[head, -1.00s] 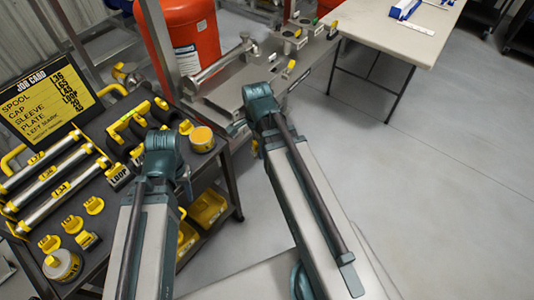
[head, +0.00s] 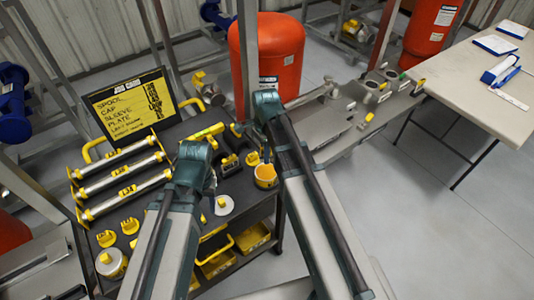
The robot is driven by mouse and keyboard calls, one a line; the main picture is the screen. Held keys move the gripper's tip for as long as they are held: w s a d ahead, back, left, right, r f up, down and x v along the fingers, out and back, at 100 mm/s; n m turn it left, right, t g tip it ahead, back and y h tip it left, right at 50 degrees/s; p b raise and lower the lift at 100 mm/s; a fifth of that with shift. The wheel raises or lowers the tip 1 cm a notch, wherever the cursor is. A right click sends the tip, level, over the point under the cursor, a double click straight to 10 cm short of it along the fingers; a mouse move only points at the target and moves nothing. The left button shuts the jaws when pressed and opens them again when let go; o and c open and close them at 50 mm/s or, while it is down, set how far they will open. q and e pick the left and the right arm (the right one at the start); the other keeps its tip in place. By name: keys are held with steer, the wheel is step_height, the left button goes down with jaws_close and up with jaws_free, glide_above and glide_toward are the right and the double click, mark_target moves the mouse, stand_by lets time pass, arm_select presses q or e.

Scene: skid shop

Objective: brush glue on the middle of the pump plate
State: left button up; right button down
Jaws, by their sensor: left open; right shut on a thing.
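The pump plate seems to be the grey steel plate (head: 338,118) on the skid, right of the cart and partly behind my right arm. An orange-yellow brush handle (head: 267,152) rises at the pot. My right gripper (head: 261,142), mostly hidden by its arm, is shut on the brush. A white lid (head: 224,205) with a yellow knob lies left of the pot. My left gripper (head: 210,187) is open near the lid, its fingers mostly hidden.
The dark cart (head: 150,220) holds several steel spools (head: 117,167), yellow-marked parts and a closed pot (head: 112,263). A job card (head: 130,103) stands behind. An orange tank (head: 267,50) and a steel post (head: 247,50) rise behind the cart. A table (head: 490,75) stands at right.

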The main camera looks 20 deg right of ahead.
mark_target(266, 172)
arm_select(q)
steer(key=shift+f+b, duration=2.9)
steer(key=shift+f, duration=0.05)
arm_select(e)
steer(key=shift+f, duration=3)
arm_select(q)
steer(key=shift+f+b, duration=0.55)
arm_select(e)
steer(key=shift+f, duration=0.5)
step_height(266, 172, up, 7)
steer(key=p, duration=0.7)
arm_select(q)
step_height(266, 172, up, 7)
arm_select(e)
steer(key=shift+d, duration=0.1)
